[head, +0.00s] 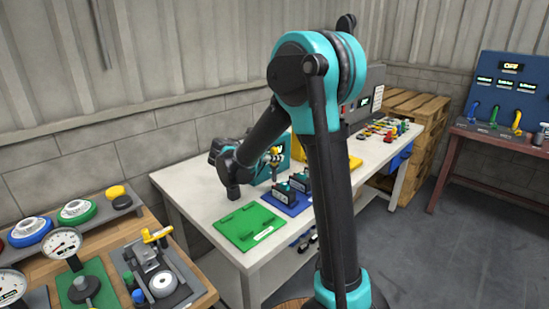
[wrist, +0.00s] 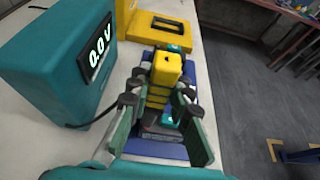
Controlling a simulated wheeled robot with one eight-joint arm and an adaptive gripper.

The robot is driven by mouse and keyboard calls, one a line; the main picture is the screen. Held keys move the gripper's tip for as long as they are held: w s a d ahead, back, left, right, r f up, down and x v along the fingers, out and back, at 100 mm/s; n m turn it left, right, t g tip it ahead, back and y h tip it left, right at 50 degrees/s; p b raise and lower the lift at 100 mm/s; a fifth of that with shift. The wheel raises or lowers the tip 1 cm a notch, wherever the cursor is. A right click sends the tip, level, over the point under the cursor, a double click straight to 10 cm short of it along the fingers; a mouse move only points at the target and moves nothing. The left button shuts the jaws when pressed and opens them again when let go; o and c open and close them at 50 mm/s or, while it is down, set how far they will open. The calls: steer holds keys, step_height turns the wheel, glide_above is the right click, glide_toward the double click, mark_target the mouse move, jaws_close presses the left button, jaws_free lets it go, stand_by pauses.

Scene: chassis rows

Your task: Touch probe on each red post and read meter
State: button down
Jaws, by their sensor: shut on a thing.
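My gripper (wrist: 160,108) is shut on a yellow probe (wrist: 167,68) with a ridged grip, above the blue tray. The teal meter (wrist: 62,62) stands left of the gripper in the wrist view and its display reads 0.0 V. A dark lead runs from its base toward the gripper. Dark modules with teal parts (head: 283,192) stand on the blue tray (head: 297,209) in the head view. One dark module (wrist: 158,135) shows below the probe in the wrist view. I cannot make out the red posts or whether the probe tip touches anything.
A green mat (head: 248,226) lies beside the blue tray on the white bench. A yellow case (wrist: 160,36) lies beyond the probe. A bench with gauges (head: 62,243) stands at left. A blue panel (head: 508,90) stands on the right-hand table.

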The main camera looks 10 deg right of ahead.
steer(key=shift+f, duration=0.65)
steer(key=shift+r, duration=0.1)
steer(key=shift+r, duration=2.95)
